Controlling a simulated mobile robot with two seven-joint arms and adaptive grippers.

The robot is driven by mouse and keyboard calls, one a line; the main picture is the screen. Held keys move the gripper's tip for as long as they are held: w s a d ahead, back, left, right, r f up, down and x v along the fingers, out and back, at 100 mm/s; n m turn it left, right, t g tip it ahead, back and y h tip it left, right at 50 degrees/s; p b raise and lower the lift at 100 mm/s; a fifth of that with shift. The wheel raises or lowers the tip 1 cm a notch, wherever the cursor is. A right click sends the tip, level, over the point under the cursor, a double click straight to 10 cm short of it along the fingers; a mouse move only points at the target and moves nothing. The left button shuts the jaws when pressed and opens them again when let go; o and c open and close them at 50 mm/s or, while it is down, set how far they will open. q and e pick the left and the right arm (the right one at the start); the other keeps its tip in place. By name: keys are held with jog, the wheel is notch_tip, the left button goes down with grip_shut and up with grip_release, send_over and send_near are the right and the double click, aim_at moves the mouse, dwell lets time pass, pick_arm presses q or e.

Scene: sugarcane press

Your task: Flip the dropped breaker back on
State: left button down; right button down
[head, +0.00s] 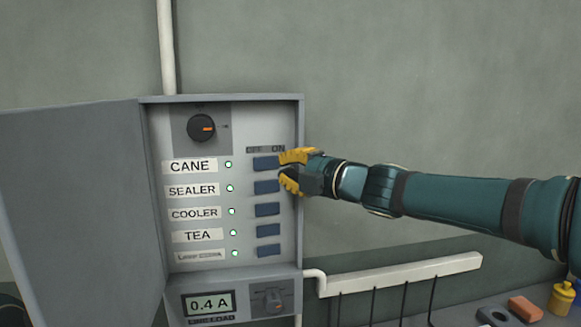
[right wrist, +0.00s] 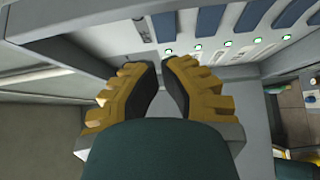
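The open breaker panel (head: 296,130) shows a column of blue breaker levers under OFF and ON marks. The CANE lever (head: 266,163), SEALER lever (head: 267,187), COOLER lever (head: 267,210) and TEA lever (head: 268,230) look alike in position. My right gripper (head: 286,171) is at the right edge of the panel, at CANE and SEALER height. Its yellow fingers stand slightly apart and hold nothing visible; I cannot tell whether they touch a lever. It also shows in the right wrist view (right wrist: 162,62). My left gripper is not in view.
The panel door (head: 75,190) hangs open to the left. A rotary knob (head: 201,127) sits above the levers, and a meter (head: 208,304) reading 0.4 A sits below. An orange block (head: 525,308) and yellow bottle (head: 562,298) stand at lower right.

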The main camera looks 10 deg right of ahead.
jog(key=s+d, duration=0.5)
jog(key=d, duration=0.2)
jog(key=shift+p, duration=0.4)
jog(key=shift+d, duration=0.1)
